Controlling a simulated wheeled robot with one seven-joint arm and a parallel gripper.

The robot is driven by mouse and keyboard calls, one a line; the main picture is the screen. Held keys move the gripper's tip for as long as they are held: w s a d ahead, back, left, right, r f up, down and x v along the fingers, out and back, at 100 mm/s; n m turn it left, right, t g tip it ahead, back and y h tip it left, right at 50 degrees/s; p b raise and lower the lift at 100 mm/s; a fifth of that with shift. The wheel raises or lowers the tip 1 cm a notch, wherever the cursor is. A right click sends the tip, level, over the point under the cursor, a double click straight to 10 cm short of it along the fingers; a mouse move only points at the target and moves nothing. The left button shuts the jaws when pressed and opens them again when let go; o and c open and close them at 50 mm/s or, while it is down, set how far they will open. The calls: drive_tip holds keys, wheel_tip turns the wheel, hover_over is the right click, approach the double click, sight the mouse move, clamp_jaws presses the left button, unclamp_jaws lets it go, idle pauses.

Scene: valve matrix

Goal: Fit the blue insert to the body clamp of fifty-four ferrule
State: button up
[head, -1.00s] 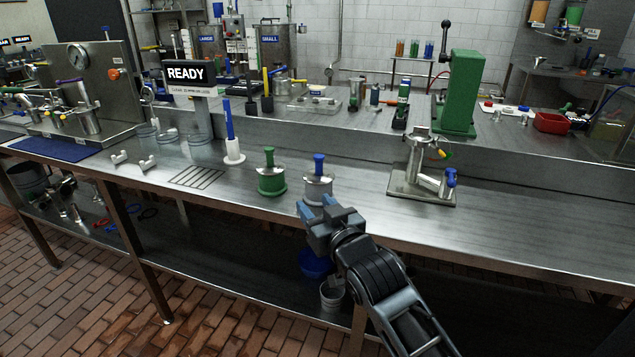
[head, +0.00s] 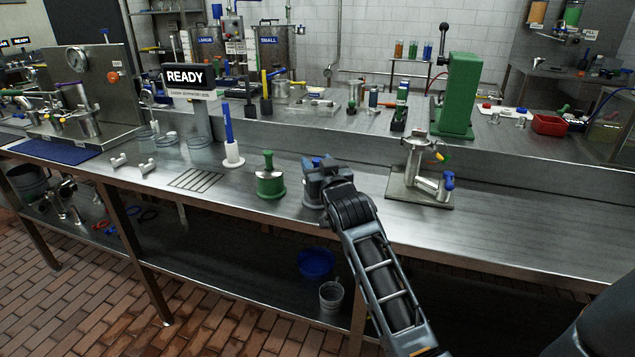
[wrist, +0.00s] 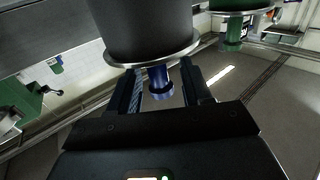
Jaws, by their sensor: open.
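The blue-handled piece (head: 316,161) stands on the front bench, mostly hidden behind my gripper in the head view. In the wrist view its blue stem (wrist: 158,82) lies between my two fingers, with a wide steel rim and dark round body (wrist: 145,30) beyond. My gripper (wrist: 160,88) is open around the blue stem; contact cannot be told. In the head view my gripper (head: 322,170) is right over this piece. A steel clamp fixture (head: 418,165) with blue- and yellow-tipped parts stands on a plate to the right. I cannot tell which part bears the ferrule's number.
A green-handled piece (head: 269,180) stands just left of my gripper. A white stand with a blue rod (head: 230,150) is farther left. A tall green press (head: 460,95) stands behind the fixture. The bench front to the right (head: 540,225) is clear.

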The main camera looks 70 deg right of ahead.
drive_tip(key=shift+w+d, duration=0.1)
clamp_jaws()
idle(0.4)
drive_tip(key=shift+r, duration=0.1)
idle(0.9)
